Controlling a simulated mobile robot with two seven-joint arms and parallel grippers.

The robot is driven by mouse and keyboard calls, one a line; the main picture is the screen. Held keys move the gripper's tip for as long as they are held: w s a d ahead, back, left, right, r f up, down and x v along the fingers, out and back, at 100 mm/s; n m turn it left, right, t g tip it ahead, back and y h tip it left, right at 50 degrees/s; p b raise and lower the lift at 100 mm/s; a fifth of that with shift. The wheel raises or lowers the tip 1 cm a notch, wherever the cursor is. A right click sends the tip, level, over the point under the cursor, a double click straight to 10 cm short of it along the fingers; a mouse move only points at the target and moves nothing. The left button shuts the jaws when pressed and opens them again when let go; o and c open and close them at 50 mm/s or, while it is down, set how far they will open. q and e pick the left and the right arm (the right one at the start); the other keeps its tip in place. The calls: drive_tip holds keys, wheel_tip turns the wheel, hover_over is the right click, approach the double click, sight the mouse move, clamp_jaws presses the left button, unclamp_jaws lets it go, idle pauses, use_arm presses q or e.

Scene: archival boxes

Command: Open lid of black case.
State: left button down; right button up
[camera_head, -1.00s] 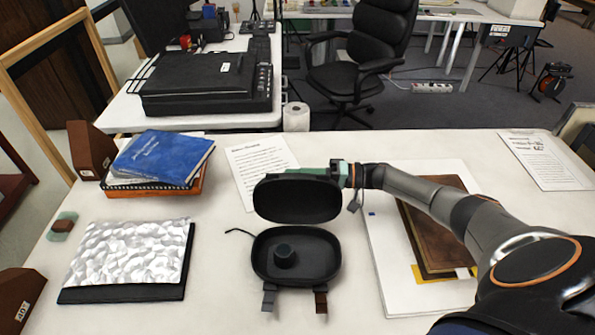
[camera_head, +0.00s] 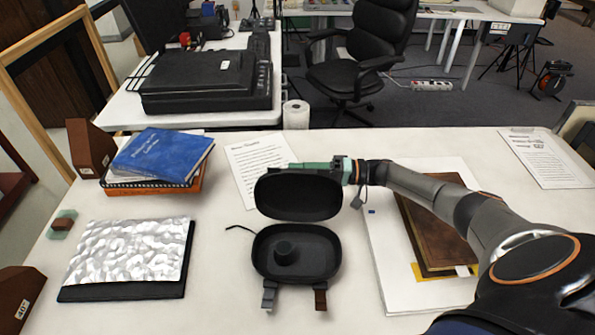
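The black case stands open on the white table, its lid (camera_head: 298,197) raised upright behind its base (camera_head: 318,256). A round dark object (camera_head: 284,253) sits inside the base. My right gripper (camera_head: 312,166) is at the lid's top edge, on its far side. The lid partly hides its fingers, so I cannot tell whether they are shut or touching the lid. No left arm shows in the view.
Left of the case lie a silvery textured sheet on a black board (camera_head: 122,262) and a stack with a blue book (camera_head: 163,156). A brown folder (camera_head: 438,228) on a white board lies to the right, under my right arm. A printed sheet (camera_head: 262,165) lies behind the case.

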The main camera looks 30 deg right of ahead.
drive_tip(key=b+v, duration=0.2)
drive_tip(key=v, duration=1)
